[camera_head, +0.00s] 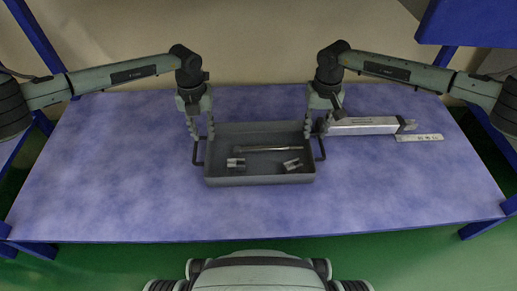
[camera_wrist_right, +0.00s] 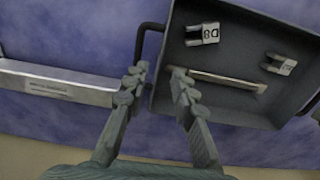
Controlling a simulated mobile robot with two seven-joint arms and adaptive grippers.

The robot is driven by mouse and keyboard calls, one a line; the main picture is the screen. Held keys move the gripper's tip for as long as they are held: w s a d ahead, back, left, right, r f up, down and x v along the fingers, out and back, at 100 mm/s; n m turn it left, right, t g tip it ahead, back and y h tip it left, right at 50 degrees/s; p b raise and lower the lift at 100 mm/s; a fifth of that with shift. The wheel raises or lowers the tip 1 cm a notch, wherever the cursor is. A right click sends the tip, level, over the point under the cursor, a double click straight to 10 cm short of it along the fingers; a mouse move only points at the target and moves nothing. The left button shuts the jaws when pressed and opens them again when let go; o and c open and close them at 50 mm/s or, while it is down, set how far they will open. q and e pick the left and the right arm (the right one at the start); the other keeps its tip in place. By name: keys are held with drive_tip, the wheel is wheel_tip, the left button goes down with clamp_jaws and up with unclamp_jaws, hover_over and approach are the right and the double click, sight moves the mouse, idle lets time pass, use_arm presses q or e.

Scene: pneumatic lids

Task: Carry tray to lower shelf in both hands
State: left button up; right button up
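The grey tray (camera_head: 258,181) stands on the blue surface in the middle of the head view, with dark loop handles on its left and right sides. It holds a long metal rod and two small metal pieces. My left gripper (camera_head: 201,132) is open, fingers pointing down over the left handle (camera_head: 198,154). My right gripper (camera_head: 316,128) is open by the right handle (camera_head: 321,148). In the right wrist view my right fingers (camera_wrist_right: 156,82) are spread around the side of the tray (camera_wrist_right: 235,48) at its handle (camera_wrist_right: 143,42). Whether either gripper touches the tray is unclear.
A silver bar-shaped device (camera_head: 362,126) lies just right of the tray, close to my right gripper. A blue panel (camera_head: 470,22) overhangs the upper right. The blue surface (camera_head: 110,190) is clear left and in front.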

wheel_tip(320, 180, up, 4)
idle(0.7)
